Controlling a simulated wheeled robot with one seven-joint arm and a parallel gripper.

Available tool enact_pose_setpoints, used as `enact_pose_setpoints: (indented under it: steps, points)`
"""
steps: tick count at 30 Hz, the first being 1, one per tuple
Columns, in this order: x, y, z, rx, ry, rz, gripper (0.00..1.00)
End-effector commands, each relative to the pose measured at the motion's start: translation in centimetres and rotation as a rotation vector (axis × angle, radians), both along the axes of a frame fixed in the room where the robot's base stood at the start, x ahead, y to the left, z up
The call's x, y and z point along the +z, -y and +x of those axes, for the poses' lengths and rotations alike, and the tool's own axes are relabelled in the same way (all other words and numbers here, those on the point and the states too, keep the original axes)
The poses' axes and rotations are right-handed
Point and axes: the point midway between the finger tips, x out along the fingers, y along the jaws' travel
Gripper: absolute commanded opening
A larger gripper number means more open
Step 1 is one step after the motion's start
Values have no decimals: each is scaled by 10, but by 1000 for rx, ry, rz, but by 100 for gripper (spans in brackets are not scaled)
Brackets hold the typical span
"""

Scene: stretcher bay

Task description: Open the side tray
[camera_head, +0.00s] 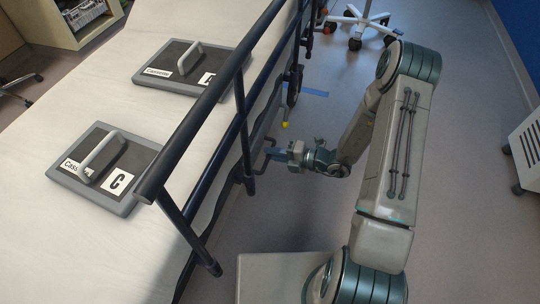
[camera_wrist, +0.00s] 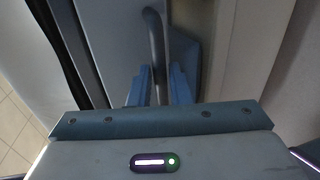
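The side tray's grey bar handle (camera_head: 269,147) sticks out low on the side of the stretcher, below the dark rail. In the wrist view the handle (camera_wrist: 155,42) runs up from between my fingers and bends over at its top, in front of a grey-blue panel (camera_wrist: 112,45). My gripper (camera_head: 271,153) is at the handle, with one blue finger on each side of it. The tray's body is mostly hidden in the head view by the rails.
The stretcher's white top (camera_head: 150,115) carries two cassettes, one marked C (camera_head: 128,205) and one farther back (camera_head: 165,85). A dark side rail (camera_head: 215,95) stands between them and my arm. A wheeled stand (camera_head: 357,25) is behind. A white unit (camera_head: 527,150) stands at right. Floor between is clear.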

Motion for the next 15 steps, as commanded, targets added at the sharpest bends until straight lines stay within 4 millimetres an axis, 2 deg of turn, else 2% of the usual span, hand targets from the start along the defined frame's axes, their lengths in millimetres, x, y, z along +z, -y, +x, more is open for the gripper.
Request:
enact_pose_setpoints:
  steps: [4, 13, 14, 15]
  points:
    - [-3, -11, 4, 1, 0, 0, 17]
    - [-3, -13, 5, 0, 0, 0, 17]
    - [-3, -13, 5, 0, 0, 0, 14]
    - [-3, -13, 5, 0, 0, 0, 3]
